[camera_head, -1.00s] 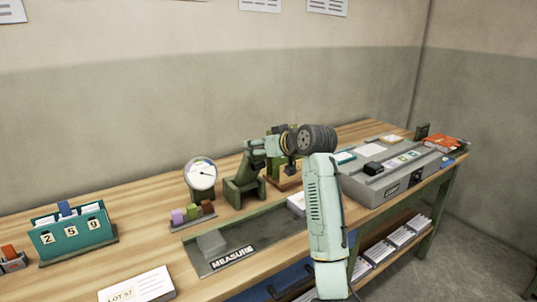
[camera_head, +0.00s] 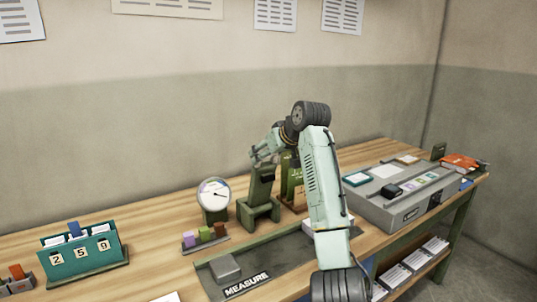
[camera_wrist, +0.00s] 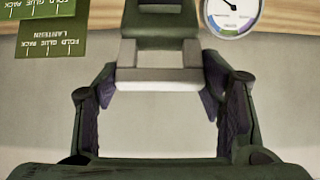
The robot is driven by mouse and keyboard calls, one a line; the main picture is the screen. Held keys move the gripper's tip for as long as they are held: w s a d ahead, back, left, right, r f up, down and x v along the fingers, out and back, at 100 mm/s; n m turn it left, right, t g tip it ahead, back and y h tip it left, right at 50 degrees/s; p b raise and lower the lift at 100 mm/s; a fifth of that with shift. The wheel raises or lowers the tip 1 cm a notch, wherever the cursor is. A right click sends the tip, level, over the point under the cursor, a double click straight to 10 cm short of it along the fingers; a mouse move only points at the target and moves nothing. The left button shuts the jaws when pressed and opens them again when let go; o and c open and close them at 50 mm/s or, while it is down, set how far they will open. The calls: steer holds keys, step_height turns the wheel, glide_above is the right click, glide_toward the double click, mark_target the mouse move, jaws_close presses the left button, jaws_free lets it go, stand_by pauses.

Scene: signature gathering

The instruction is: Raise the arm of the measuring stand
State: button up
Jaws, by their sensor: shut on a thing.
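The measuring stand (camera_head: 259,208) is green and stands on the bench just right of the round dial (camera_head: 214,193). Its arm (camera_head: 262,180) points up from the base. My gripper (camera_head: 262,154) is at the arm's upper end. In the wrist view, my gripper (camera_wrist: 160,105) has its dark fingers on both sides of a light grey bar (camera_wrist: 155,78), joined to a green part (camera_wrist: 160,25). It is shut on this bar, which appears to be the arm's end. The dial (camera_wrist: 232,12) shows at the top right there.
A grey block (camera_head: 226,267) lies on the MEASURE tray (camera_head: 283,265) in front. Coloured blocks (camera_head: 205,238) stand below the dial. A teal card holder (camera_head: 84,254) is at left, and a grey machine (camera_head: 410,205) at right. A green board (camera_head: 292,180) is close behind my arm.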

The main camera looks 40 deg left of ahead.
steer(key=o, duration=1.2)
steer(key=shift+r, duration=0.45)
steer(key=shift+o, duration=1.4)
steer(key=shift+a+f, duration=0.2)
steer(key=shift+a, duration=0.05)
steer(key=shift+o, duration=1)
steer(key=shift+d+f, duration=0.1)
steer(key=v, duration=1.2)
steer(key=shift+f, duration=0.15)
